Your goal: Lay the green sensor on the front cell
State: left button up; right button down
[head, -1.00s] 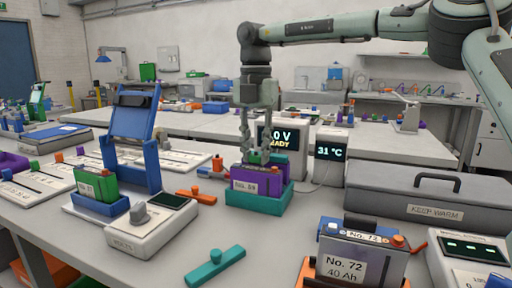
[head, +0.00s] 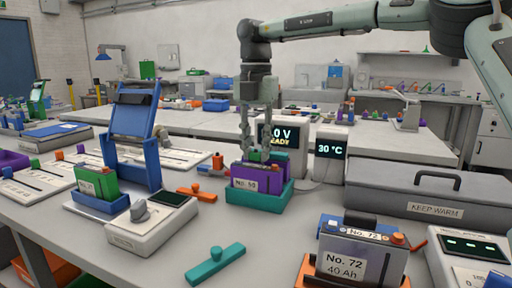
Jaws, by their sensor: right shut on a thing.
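A purple cell (head: 258,176) stands upright in a teal tray (head: 259,200) mid-table. My right gripper (head: 255,153) reaches down from above and is shut on a small green piece, apparently the green sensor (head: 254,158), at the top of this cell. The fingers hide part of it, and I cannot tell whether it rests on the cell. Another cell, No. 72 (head: 356,259), stands in an orange tray (head: 307,272) at the near right. A green cell (head: 104,187) sits in a blue tray (head: 108,206) at the left. My left gripper is not in view.
A small display (head: 331,150) reads 30 °C, with a cable beside the teal tray. A larger display (head: 280,135) stands behind the purple cell. A grey KEEP WARM case (head: 400,207) is at the right. A teal handled bar (head: 215,264) lies in front; bench around it is clear.

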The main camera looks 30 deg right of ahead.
jog(key=shift+f+b, duration=0.35)
jog(key=shift+f, duration=0.3)
dwell(0.4)
jog(key=c, duration=1.2)
grip_release()
jog(key=shift+r, duration=0.1)
notch_tip(320, 180, up, 12)
jog(key=shift+f, duration=0.1)
